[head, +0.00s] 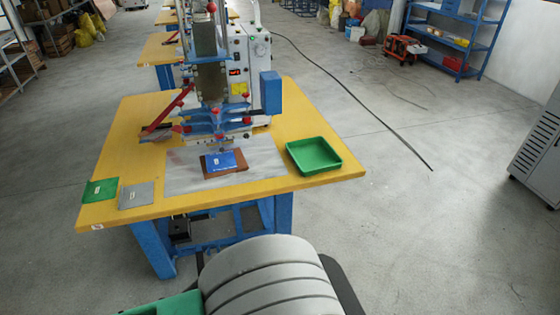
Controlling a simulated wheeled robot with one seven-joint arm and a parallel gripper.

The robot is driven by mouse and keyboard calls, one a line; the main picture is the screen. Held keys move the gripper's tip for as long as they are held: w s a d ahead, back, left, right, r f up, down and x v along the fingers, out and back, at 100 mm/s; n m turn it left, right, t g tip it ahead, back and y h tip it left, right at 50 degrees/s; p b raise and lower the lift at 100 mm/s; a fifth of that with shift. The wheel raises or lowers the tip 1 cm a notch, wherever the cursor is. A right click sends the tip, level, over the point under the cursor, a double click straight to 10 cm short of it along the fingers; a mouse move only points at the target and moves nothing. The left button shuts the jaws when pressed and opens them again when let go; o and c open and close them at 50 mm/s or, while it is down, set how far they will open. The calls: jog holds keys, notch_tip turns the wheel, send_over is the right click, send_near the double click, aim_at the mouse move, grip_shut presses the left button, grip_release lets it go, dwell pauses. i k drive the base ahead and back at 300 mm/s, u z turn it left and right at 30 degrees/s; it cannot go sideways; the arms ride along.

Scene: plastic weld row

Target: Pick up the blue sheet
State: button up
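The blue sheet (225,161) is a small flat piece with a white label. It lies on a slightly larger brown piece (229,173), which shows along its left and front edges. Both rest on a grey plate (265,165) on the yellow worktable (235,193), just in front of and below the press head. The blue sheet's upper surface looks uncovered. My gripper is not in view, so its state and what it holds do not show.
The welding press (230,70) stands behind the sheet, with a red lever (172,108) at its left. A green tray (313,155) is at the right. A green sheet (100,190) and grey sheet (136,195) lie at the left. A black cable (355,93) crosses the floor.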

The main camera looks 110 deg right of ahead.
aim_at(215, 162)
jog(key=z, duration=2.5)
jog(key=i, duration=1.65)
